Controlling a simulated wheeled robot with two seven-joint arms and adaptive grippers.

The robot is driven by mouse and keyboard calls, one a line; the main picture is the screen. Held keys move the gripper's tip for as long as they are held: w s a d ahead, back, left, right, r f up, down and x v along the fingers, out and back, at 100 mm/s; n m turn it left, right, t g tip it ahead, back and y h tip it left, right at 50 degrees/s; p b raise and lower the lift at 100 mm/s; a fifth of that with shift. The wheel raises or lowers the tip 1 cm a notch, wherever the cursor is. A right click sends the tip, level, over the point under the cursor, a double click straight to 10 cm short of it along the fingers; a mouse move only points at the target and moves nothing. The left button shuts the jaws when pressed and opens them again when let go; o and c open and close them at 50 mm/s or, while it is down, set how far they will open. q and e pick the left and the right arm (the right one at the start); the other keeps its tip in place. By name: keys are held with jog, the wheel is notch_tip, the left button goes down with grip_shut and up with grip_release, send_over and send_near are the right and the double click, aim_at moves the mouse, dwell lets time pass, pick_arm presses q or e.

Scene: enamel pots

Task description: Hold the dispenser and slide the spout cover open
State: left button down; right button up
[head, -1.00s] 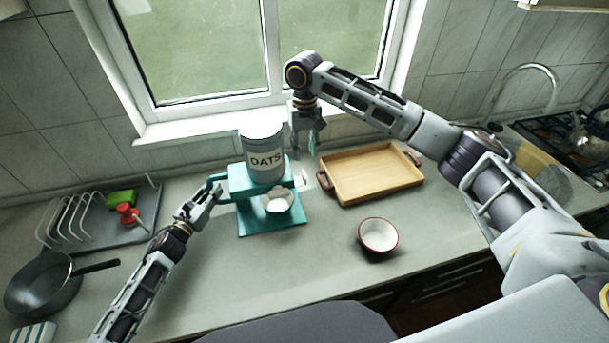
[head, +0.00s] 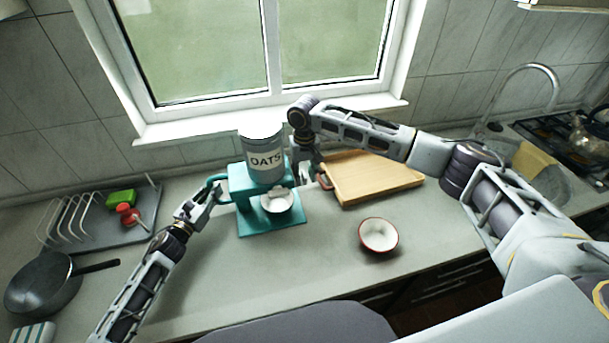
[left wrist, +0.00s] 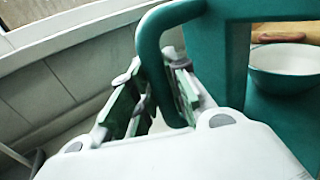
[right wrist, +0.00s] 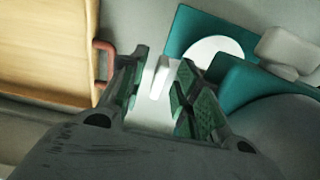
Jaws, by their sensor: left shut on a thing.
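The dispenser is a teal stand (head: 240,185) with a grey canister (head: 264,158) marked OATS on top. My left gripper (head: 211,193) is shut on its teal handle (left wrist: 152,50) at the left side. A small white tab (right wrist: 161,76), probably the spout cover's, shows between the fingers. Whether they touch it, I cannot tell. The spout is not clearly seen.
A wooden tray (head: 372,180) with red-brown handles lies just right of my right gripper. A white bowl with a red rim (head: 378,235) stands on the counter in front. A dish rack (head: 85,225) and dark pan (head: 40,283) are at the left. The front middle counter is clear.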

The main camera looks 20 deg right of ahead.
jog(key=shift+f, duration=0.4)
grip_shut()
